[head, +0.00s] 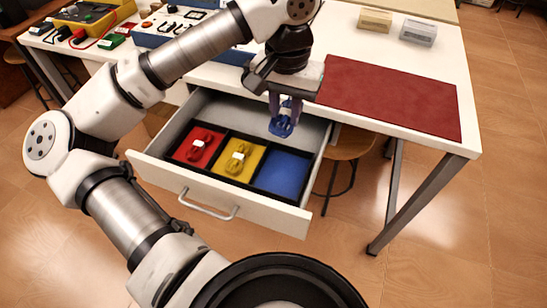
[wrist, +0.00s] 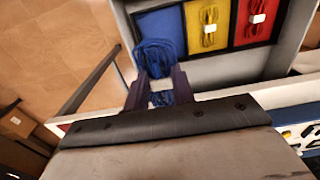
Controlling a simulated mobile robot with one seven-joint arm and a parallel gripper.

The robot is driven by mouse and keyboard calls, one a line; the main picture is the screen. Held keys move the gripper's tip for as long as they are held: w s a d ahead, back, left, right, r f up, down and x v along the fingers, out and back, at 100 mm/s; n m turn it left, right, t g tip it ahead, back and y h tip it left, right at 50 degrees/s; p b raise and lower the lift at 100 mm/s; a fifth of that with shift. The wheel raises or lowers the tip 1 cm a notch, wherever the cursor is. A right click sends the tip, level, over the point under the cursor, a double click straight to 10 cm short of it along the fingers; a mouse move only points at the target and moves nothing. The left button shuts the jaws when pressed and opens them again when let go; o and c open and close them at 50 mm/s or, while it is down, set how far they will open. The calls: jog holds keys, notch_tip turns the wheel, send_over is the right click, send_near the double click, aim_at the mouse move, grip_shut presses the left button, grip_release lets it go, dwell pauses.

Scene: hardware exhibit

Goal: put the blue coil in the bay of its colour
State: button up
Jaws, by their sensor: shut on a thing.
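The blue coil (head: 282,124) hangs from my gripper (head: 284,100), which is shut on its upper part. The coil is in the air above the open drawer (head: 262,207), behind the blue bay. The blue bay (head: 283,174) is the right one of three bays in the drawer and looks empty. In the wrist view the blue coil (wrist: 155,58) extends beyond my gripper (wrist: 159,84) and overlaps the near part of the blue bay (wrist: 166,22). A white band shows on the coil between the fingers in the head view.
The yellow bay (head: 258,158) holds a yellow coil (head: 238,157); the red bay (head: 184,155) holds a red coil (head: 202,139). The table (head: 454,62) carries a red mat (head: 390,96) and two small boxes at the back right. A stool stands under the table.

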aim_at(281, 177)
jog(key=shift+w+a, duration=0.1)
jog(key=shift+w, duration=0.15)
jog(key=shift+f, duration=0.35)
notch_tip(281, 177, down, 18)
jog(key=shift+f+p, duration=0.25)
jog(key=shift+p, duration=0.25)
jog(key=shift+f, duration=0.35)
jog(key=shift+f+b, duration=0.25)
jog(key=shift+b, duration=0.2)
jog(key=o, duration=1)
jog(key=shift+r, duration=0.15)
